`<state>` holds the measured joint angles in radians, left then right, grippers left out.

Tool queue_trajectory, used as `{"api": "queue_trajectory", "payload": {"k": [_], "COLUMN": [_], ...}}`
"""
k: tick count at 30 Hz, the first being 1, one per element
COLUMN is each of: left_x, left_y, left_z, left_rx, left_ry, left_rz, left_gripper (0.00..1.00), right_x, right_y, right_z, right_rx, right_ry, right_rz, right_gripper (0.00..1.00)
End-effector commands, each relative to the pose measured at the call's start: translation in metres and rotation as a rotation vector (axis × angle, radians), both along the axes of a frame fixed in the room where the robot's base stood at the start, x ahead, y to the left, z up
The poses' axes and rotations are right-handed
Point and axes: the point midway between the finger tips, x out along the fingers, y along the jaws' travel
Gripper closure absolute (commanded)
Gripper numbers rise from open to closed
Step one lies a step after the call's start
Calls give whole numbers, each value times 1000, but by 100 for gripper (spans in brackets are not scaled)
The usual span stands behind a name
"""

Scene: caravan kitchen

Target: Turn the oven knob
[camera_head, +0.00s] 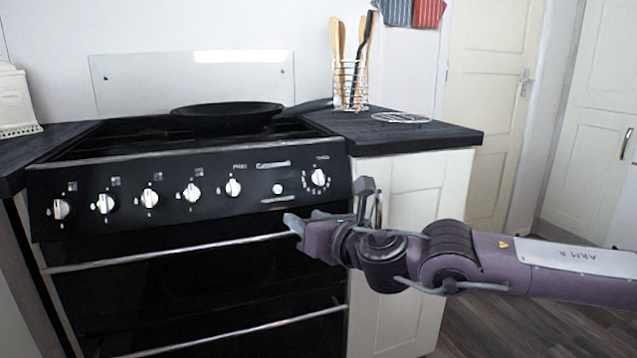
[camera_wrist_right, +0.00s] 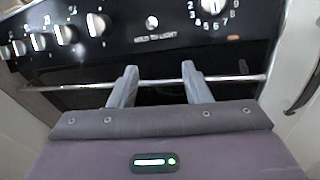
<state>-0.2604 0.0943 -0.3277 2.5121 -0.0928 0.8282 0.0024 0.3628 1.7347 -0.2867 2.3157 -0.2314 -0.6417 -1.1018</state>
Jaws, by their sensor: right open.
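The black oven (camera_head: 180,260) has a front panel with a row of several white knobs (camera_head: 150,198) and a numbered dial (camera_head: 318,180) at its right end. The panel and the dial also show at the top of the right wrist view (camera_wrist_right: 212,6). My right gripper (camera_head: 325,203) is in front of the oven's right side, below the panel and near the upper handle rail (camera_wrist_right: 160,83). In the right wrist view its two fingers (camera_wrist_right: 158,84) are apart with nothing between them, and they point toward the oven front. My left gripper is not in view.
A black pan (camera_head: 225,110) sits on the hob. A wire holder with wooden utensils (camera_head: 350,85) and a metal trivet (camera_head: 400,118) stand on the right counter (camera_head: 450,137). A white cabinet (camera_head: 415,190) is right of the oven. Floor (camera_head: 500,320) shows at the lower right.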

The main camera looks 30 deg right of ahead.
Motion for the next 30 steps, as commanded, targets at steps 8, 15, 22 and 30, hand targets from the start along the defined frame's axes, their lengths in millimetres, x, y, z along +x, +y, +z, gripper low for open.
{"api": "queue_trajectory", "payload": {"k": [8,15,22,30], "left_x": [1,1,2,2], "left_y": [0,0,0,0], "left_z": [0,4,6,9], "left_rx": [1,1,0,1], "left_ry": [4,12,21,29], "left_rz": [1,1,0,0], "left_gripper": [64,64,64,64], "right_x": [-4,12,28,46], "right_y": [-57,-59,-68,-67], "right_z": [54,55,56,55], "right_rx": [-258,-253,-247,-249], "right_ry": [-92,-94,-97,-94], "right_rz": [-195,-193,-202,-195], "right_gripper": [56,56,56,56]}}
